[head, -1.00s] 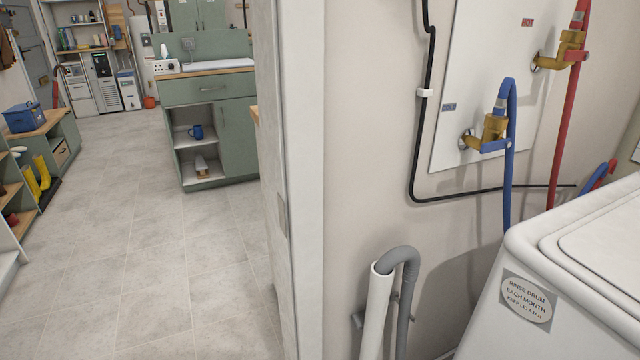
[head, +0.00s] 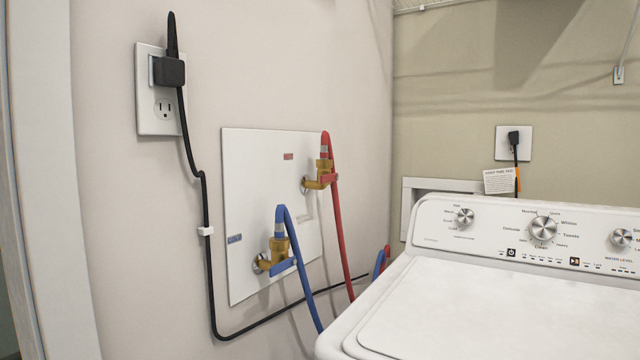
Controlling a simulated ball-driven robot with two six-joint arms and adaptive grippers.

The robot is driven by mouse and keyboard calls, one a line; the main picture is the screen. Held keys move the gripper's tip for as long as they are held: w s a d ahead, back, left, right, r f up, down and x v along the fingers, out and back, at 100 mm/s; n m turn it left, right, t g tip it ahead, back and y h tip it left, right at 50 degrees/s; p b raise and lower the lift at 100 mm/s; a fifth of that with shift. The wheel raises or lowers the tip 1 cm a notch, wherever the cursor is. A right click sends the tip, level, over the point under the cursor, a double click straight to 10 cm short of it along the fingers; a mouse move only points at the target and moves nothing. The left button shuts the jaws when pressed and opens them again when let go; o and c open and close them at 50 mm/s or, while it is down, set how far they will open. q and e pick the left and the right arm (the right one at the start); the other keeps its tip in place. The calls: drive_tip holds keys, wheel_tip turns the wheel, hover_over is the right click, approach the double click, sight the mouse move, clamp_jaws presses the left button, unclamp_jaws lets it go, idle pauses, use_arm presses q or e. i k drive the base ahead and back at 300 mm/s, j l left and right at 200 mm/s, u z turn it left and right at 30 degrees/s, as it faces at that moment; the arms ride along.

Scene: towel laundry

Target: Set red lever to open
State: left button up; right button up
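The red lever (head: 329,178) is a small handle on the upper brass valve (head: 316,183), on a white wall panel (head: 254,166) left of the washer. It appears to lie roughly level, across the line of the red hose (head: 341,226). A blue lever (head: 281,268) sits on the lower brass valve (head: 269,263), with a blue hose (head: 302,277) looping over from it. Neither of my grippers is in view.
A white washer (head: 470,300) with a dial panel fills the lower right. A black cord (head: 208,250) runs from the wall outlet (head: 157,105) down past the panel. A second outlet (head: 505,145) with a hanging tag is on the back wall. The wall before the valves looks clear.

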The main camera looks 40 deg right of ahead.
sight(325, 179)
drive_tip(key=i+j+z, duration=0.1)
drive_tip(key=i+z, duration=0.3)
drive_tip(key=i+j+z, duration=0.15)
drive_tip(key=z, duration=0.25)
drive_tip(key=i+j+z, duration=0.25)
drive_tip(key=z, duration=0.15)
